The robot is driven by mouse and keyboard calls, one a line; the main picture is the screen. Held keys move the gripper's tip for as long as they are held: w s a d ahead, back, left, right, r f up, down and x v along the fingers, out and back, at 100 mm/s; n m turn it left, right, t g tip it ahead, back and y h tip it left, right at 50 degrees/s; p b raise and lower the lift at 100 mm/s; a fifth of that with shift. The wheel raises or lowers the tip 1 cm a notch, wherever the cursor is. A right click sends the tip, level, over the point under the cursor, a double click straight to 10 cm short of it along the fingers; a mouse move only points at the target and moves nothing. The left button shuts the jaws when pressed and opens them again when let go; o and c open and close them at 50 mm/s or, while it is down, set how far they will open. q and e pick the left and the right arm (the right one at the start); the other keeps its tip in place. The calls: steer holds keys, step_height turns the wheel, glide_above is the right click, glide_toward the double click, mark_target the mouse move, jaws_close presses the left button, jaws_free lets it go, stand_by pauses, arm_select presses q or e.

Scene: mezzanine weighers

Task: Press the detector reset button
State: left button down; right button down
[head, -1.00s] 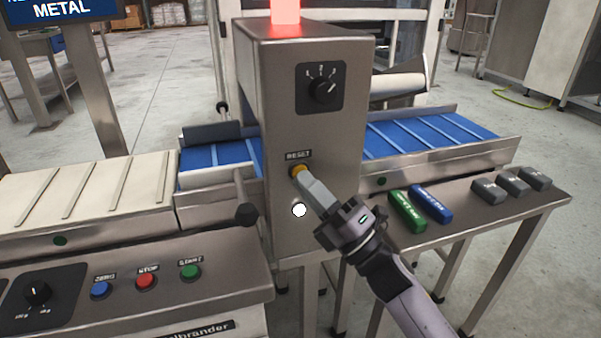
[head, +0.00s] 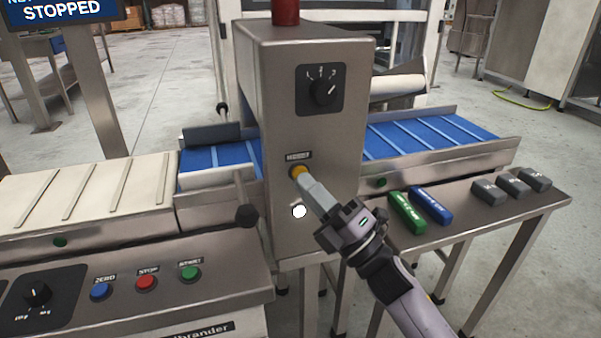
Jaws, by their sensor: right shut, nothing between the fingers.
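The steel detector housing (head: 315,120) stands over the blue belt in the middle of the head view. Its yellow reset button (head: 297,171) sits low on the front face, under a small dark label. My right gripper (head: 304,181) is shut and empty. Its fingertips are at the button and appear to touch it, covering its lower right part. A red lamp (head: 286,12) on top of the housing is dark. The sign (head: 62,10) at upper left reads "STOPPED". My left gripper does not show.
A rotary knob (head: 323,92) is higher on the housing, and a white round spot (head: 299,211) is below the button. A panel with blue, red (head: 146,283) and green buttons is at lower left. Green (head: 407,212), blue and grey blocks lie on the right shelf.

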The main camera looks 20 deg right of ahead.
steer(key=shift+s, duration=0.45)
steer(key=shift+s, duration=0.1)
steer(key=s+p, duration=0.1)
steer(key=s, duration=0.3)
steer(key=shift+s+d, duration=0.1)
steer(key=shift+s, duration=0.3)
stand_by(0.3)
